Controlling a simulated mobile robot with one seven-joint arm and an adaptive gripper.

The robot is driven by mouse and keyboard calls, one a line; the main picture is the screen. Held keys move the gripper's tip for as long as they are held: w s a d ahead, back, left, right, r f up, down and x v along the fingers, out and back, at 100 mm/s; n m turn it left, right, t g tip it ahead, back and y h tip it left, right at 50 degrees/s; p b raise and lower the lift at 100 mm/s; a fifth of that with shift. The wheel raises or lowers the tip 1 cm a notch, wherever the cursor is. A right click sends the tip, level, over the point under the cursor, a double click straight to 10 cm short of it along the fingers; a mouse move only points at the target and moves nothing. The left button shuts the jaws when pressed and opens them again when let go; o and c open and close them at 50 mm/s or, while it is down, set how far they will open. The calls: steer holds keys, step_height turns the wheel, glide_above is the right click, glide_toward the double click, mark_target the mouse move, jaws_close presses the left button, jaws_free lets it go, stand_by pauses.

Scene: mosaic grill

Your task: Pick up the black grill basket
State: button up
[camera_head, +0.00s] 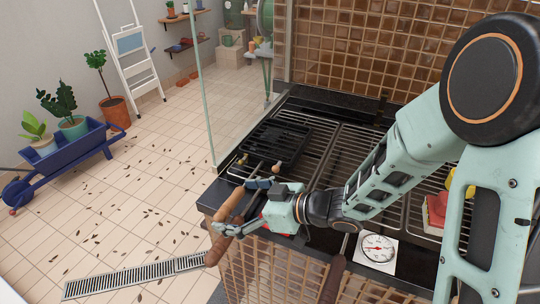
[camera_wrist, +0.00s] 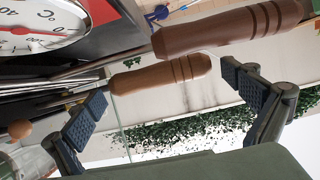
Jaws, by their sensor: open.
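The black grill basket (camera_head: 275,143) lies flat on the left part of the grill, beyond my gripper in the head view. My gripper (camera_head: 243,207) is open at the grill's front left corner, its fingers spread around a wooden handle (camera_head: 229,206). In the wrist view a wooden handle (camera_wrist: 160,75) with thin metal rods lies across the gap between the fingertips (camera_wrist: 172,104), apart from both pads. Whether this handle belongs to the basket is hidden.
A second wooden handle (camera_wrist: 225,28) crosses the top of the wrist view. A dial thermometer (camera_head: 378,248) and another dark wooden handle (camera_head: 333,281) are at the grill's front. A red object (camera_head: 436,212) sits at right.

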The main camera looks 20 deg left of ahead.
steer(key=shift+a, duration=0.1)
steer(key=c, duration=1.9)
steer(key=shift+c, duration=0.2)
